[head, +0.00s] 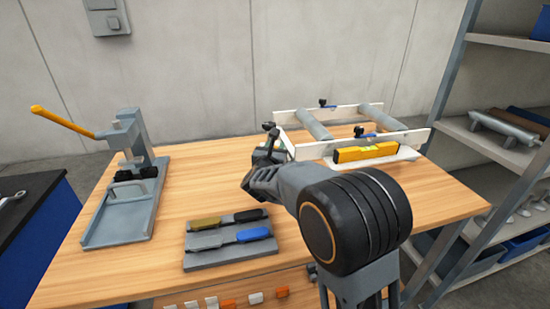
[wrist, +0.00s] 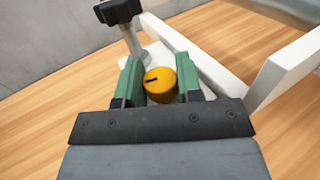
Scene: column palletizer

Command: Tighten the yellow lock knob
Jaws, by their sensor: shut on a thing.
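The yellow lock knob (wrist: 160,85) shows in the wrist view as a round yellow cap with a dark mark on its top. My gripper (wrist: 160,82) has its two green-padded fingers on either side of the knob and is shut on it. The knob sits at a white plate beside a grey post with a black knob (wrist: 119,10) on top. In the head view my gripper (head: 268,150) is at the left end of the white frame (head: 310,151), and my arm hides part of that area. The yellow knob cannot be made out there.
A yellow spirit level (head: 366,152) lies at the frame's front, with grey rollers (head: 314,124) across the frame. A grey tool tray (head: 230,256) lies at the front, and a press with a yellow lever (head: 62,122) stands left. The wooden table (head: 190,190) between them is clear.

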